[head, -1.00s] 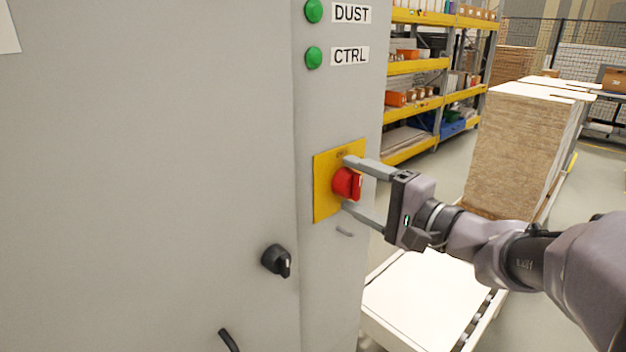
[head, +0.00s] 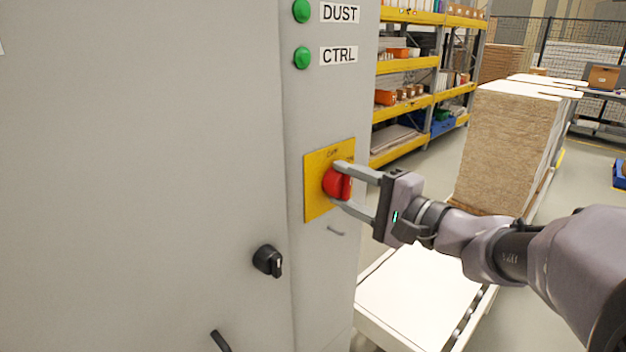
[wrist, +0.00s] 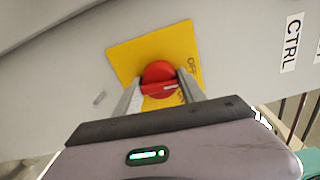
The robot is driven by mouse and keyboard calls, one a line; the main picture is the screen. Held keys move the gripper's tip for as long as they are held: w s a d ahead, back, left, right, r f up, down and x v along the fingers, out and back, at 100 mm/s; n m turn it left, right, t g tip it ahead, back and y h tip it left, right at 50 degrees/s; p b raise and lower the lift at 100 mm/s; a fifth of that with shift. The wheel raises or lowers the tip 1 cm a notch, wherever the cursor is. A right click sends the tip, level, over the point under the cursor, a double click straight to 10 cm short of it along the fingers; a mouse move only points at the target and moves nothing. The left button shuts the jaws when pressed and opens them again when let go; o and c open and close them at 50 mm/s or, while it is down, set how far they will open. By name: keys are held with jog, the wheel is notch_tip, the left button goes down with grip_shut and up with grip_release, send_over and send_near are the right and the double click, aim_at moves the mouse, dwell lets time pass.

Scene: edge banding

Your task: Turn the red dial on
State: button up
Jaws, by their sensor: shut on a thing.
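The red dial (head: 335,184) sits on a yellow plate (head: 316,203) on the grey cabinet's narrow face. My gripper (head: 340,182) reaches it from the right, one finger above and one below. In the wrist view the red dial (wrist: 158,76) lies between both fingertips of my gripper (wrist: 160,88), which are shut on its sides. A white mark shows on its grip bar. The yellow plate (wrist: 125,58) carries small lettering, partly hidden by a finger; part of it looks like "OFF".
Green buttons labelled DUST (head: 302,11) and CTRL (head: 302,57) are above the plate. A black knob (head: 268,261) and a black handle (head: 221,341) are on the cabinet at lower left. Shelving (head: 412,66) and stacked boards (head: 503,150) stand behind at right.

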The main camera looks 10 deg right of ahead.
jog(key=m+p, duration=0.1)
jog(key=m, duration=0.3)
jog(key=shift+r, duration=0.1)
jog(key=m+p, duration=0.2)
jog(key=m, duration=0.2)
jog(key=shift+m+p, duration=0.3)
jog(key=shift+m, duration=0.1)
jog(key=m+p, duration=0.4)
jog(key=m, duration=0.1)
jog(key=shift+m+p, duration=1.2)
jog(key=shift+m, duration=0.3)
jog(key=o, duration=1.4)
jog(key=shift+c, duration=0.2)
